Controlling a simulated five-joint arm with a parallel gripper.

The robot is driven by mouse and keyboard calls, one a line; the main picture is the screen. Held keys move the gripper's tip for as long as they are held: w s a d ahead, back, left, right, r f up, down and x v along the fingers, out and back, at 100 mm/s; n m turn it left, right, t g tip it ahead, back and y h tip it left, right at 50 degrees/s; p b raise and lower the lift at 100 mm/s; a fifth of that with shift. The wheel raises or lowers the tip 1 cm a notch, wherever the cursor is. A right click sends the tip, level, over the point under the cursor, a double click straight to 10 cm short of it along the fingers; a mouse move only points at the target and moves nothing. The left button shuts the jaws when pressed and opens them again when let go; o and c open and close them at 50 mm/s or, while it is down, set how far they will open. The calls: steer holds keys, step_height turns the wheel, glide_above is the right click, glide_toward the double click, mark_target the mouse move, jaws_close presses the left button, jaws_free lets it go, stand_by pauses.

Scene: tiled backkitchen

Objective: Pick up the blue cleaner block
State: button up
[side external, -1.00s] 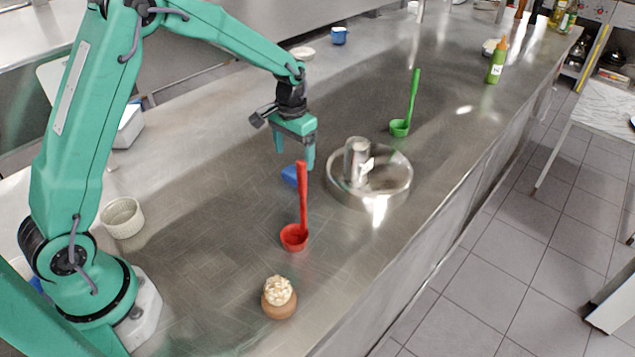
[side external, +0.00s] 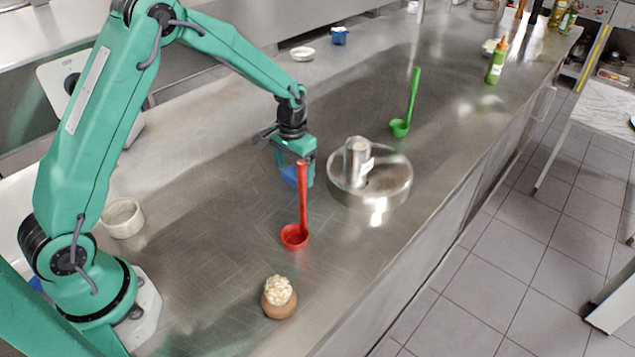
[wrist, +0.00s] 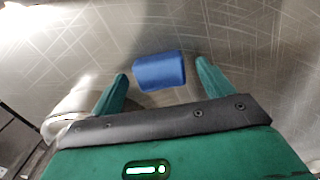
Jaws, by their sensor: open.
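The blue cleaner block (side external: 290,176) lies on the steel counter (side external: 215,225), partly hidden by my gripper and the red ladle's handle in the side external view. In the wrist view the blue block (wrist: 159,71) shows whole, just ahead of and between the fingertips. My gripper (side external: 295,176) is low over the block with its fingers pointing down. In the wrist view my gripper (wrist: 161,70) is open, with one finger to each side of the block and clear gaps between.
A red ladle (side external: 294,236) stands close in front of my gripper, its handle upright. A round steel tray (side external: 399,190) holding a metal can (side external: 356,160) is to the right.

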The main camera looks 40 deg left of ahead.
steer(key=c, duration=1.1)
steer(key=shift+r, duration=0.2)
steer(key=shift+r, duration=0.5)
steer(key=r, duration=0.3)
steer(key=shift+s+d+r, duration=0.1)
steer(key=shift+d, duration=0.2)
steer(key=s+d+r, duration=0.5)
steer(key=d+r, duration=0.1)
steer(key=d, duration=0.3)
steer(key=shift+s+d+r, duration=0.2)
steer(key=shift+d+r, duration=0.05)
steer(key=shift+d, duration=0.1)
